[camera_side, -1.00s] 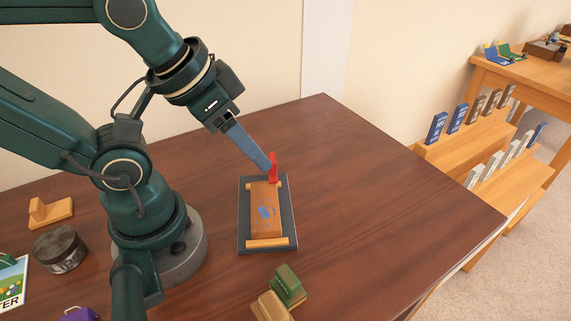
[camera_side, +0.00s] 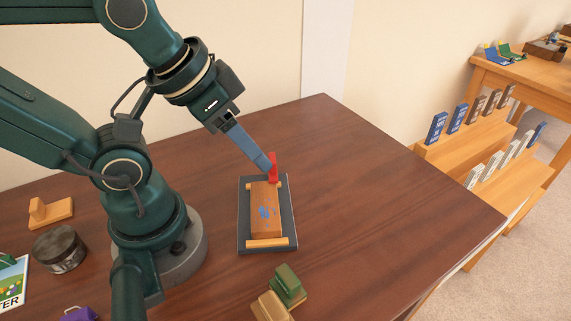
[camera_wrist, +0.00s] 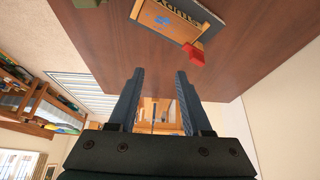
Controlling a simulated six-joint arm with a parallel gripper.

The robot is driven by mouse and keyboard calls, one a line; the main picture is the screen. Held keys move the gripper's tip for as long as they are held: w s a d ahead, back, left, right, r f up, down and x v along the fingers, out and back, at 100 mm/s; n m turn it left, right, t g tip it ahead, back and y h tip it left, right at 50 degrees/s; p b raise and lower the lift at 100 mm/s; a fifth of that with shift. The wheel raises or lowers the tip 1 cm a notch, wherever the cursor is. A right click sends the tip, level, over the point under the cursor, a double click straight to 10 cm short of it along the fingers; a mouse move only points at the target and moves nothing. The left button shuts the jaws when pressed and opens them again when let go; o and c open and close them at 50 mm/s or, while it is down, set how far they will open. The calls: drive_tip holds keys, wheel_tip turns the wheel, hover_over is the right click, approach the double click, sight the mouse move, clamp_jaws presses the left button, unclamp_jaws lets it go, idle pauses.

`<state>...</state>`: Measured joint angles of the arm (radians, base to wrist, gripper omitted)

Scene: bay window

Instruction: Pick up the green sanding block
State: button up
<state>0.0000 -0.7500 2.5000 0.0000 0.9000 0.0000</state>
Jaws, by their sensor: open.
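The green sanding block (camera_side: 288,285) sits on the table near the front edge of the side view, with a tan block right beside it. My gripper (camera_side: 268,168) is up and away from it, above the far end of a dark board. In the wrist view my gripper (camera_wrist: 160,72) is open, with nothing between its two blue-grey fingers. A small green piece (camera_wrist: 88,3) shows at the top edge of the wrist view; too little of it shows to tell whether it is the sanding block.
The dark board (camera_side: 245,225) holds a wooden piece (camera_side: 265,210) with blue marks, with a red part (camera_side: 273,165) at its far end. A tan block (camera_side: 270,307), a round tin (camera_side: 59,249), a purple thing (camera_side: 78,314) and a wooden piece (camera_side: 50,212) also lie around. The table's right side is clear.

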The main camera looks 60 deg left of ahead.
drive_tip(key=o, duration=0.4)
drive_tip(key=n+g, duration=0.1)
drive_tip(key=g, duration=0.5)
approach(288, 275)
wheel_tip(288, 275, down, 5)
drive_tip(key=shift+s+f, duration=0.25)
drive_tip(key=shift+f, duration=2.45)
